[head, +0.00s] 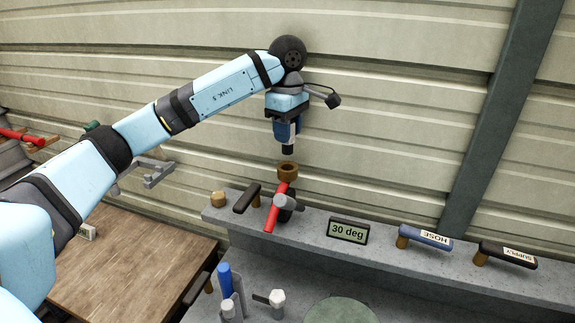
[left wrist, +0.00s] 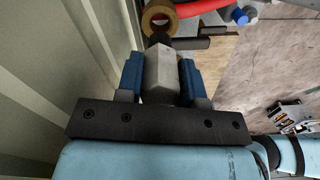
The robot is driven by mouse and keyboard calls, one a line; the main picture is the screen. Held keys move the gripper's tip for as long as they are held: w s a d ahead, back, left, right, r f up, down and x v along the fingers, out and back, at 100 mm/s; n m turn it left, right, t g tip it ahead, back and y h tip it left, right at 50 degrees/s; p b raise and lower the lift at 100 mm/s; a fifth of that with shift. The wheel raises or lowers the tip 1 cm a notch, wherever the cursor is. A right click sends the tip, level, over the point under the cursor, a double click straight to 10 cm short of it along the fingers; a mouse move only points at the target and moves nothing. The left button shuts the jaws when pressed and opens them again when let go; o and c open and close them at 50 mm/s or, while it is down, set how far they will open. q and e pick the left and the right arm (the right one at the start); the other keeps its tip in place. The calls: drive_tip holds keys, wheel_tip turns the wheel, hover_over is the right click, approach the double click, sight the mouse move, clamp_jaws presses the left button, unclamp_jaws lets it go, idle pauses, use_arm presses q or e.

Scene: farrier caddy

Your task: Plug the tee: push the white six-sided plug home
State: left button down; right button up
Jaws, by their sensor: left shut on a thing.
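My left gripper (head: 287,140) points straight down, with its blue fingers shut on the plug. In the left wrist view the plug (left wrist: 160,78) is a pale, six-sided body between the fingers (left wrist: 160,85), with a dark end pointing away from the gripper. In the head view the fingers hide most of it, and only the dark end (head: 288,150) shows below them. A brown ring-shaped opening (head: 288,167), seemingly the tee's mouth, is just below that end with a small gap in the head view. It also shows in the left wrist view (left wrist: 158,16). My right gripper is not in view.
A red handle (head: 277,207) lies below the ring. A grey ledge holds a black handle (head: 246,198), a "30 deg" display (head: 348,231), and HOSE (head: 425,237) and SUPPLY (head: 507,254) levers. A blue cylinder (head: 224,280) stands lower down. A ribbed wall is close behind the gripper.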

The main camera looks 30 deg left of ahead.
sight(287, 153)
use_arm(q)
drive_tip(key=shift+f, duration=0.15)
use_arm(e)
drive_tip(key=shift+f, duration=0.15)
use_arm(q)
drive_tip(key=shift+f+b, duration=1.1)
drive_tip(key=shift+f, duration=0.45)
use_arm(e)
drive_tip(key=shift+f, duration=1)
use_arm(q)
drive_tip(key=shift+f+b, duration=0.6)
drive_tip(key=shift+f, duration=0.3)
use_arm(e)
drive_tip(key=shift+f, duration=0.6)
use_arm(q)
drive_tip(key=shift+s+f+b, duration=0.15)
drive_tip(key=shift+f+b, duration=0.45)
drive_tip(key=shift+f, duration=0.25)
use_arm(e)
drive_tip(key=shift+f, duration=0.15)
use_arm(q)
drive_tip(key=c, duration=0.7)
unclamp_jaws()
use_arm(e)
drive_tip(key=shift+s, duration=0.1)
use_arm(q)
drive_tip(key=shift+r, duration=0.15)
